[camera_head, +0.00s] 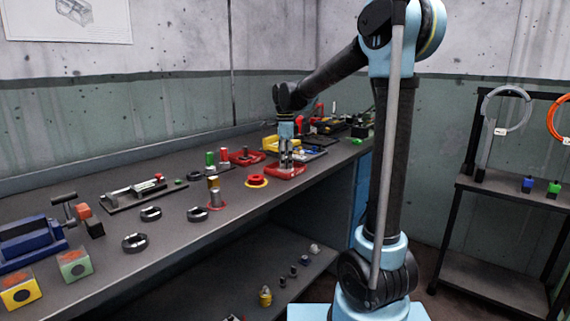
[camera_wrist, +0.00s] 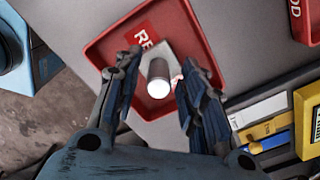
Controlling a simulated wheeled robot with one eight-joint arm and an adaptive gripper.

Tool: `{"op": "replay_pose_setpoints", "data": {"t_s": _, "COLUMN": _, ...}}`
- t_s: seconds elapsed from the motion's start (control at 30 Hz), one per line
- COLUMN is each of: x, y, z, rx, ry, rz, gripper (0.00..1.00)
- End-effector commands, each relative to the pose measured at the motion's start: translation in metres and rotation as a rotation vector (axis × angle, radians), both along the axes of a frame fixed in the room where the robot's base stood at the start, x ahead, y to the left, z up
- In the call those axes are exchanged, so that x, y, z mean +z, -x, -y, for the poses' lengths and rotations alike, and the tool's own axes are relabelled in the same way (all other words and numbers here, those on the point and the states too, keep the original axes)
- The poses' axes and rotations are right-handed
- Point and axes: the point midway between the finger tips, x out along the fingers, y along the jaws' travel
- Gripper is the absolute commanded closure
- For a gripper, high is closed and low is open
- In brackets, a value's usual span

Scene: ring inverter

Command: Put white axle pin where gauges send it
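The white axle pin (camera_wrist: 158,80) shows end-on in the wrist view, with a bright white round end and a greyer side. It is over a red tray (camera_wrist: 103,47) with a partly hidden label starting "RE". A light grey patch shows behind the pin. My gripper (camera_wrist: 160,70) has its fingers apart on either side of the pin, with visible gaps to it. In the head view my gripper (camera_head: 285,158) points down over the red tray (camera_head: 290,174) at the bench's front edge; the pin is not clear there. Whether the pin rests on the tray floor is hard to tell.
Another red tray (camera_wrist: 309,15), its label ending "OD", and a yellow bin (camera_wrist: 309,125) lie to the right in the wrist view. Nearby on the bench are a red ring on a yellow base (camera_head: 257,180), several dark rings and a blue vise (camera_head: 30,240). A rack stands right.

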Motion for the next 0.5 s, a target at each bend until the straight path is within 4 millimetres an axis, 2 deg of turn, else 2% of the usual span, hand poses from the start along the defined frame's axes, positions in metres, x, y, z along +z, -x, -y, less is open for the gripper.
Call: {"op": "replay_pose_setpoints", "data": {"t_s": 0.5, "x": 0.087, "y": 0.000, "z": 0.001, "rx": -0.001, "ry": 0.000, "rz": 0.000, "gripper": 0.62}}
